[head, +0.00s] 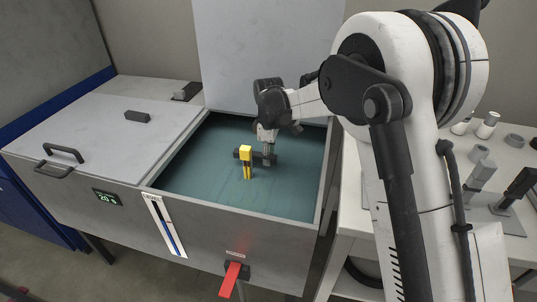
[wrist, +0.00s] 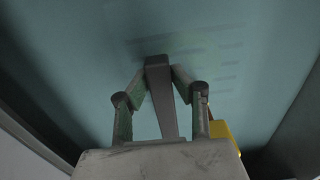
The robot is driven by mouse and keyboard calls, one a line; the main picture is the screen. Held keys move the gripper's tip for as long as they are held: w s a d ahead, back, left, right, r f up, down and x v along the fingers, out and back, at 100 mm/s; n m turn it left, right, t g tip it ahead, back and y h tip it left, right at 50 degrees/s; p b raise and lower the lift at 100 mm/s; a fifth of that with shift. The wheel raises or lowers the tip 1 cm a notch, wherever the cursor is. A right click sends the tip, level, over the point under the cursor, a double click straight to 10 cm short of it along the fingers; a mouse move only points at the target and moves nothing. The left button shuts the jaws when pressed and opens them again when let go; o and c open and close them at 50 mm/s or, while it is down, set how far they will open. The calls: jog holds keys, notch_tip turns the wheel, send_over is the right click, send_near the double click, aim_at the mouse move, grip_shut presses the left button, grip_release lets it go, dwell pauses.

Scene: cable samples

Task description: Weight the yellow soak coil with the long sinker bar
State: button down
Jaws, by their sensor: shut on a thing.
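My gripper (wrist: 162,78) is shut on a dark grey bar (wrist: 160,95), which looks like the sinker bar. In the head view, my gripper (head: 268,150) is over the right tank opening, and the dark bar (head: 258,159) lies roughly level beside a yellow block-topped upright piece (head: 246,154). A dark end also shows left of the yellow piece; I cannot tell whether the bar touches it. The yellow piece shows at the lower right in the wrist view (wrist: 225,133), beside a finger. A coil below it is not clearly visible in the teal water.
The grey tank (head: 215,260) has its right lid (head: 265,50) raised and its left lid (head: 100,130) closed. A red-handled valve (head: 231,277) is at the front. A white bench (head: 345,240) with grey fixtures (head: 482,175) stands at the right.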

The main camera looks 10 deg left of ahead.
jog(key=shift+f+b, duration=2.95)
jog(key=shift+f, duration=2.1)
jog(key=shift+f+b, duration=0.35)
jog(key=shift+f, duration=0.2)
jog(key=c, duration=1.4)
grip_release()
notch_tip(320, 180, up, 12)
jog(key=shift+r, duration=0.1)
jog(key=shift+r+p, duration=5.8)
jog(key=shift+r, duration=4.15)
jog(key=shift+d, duration=0.1)
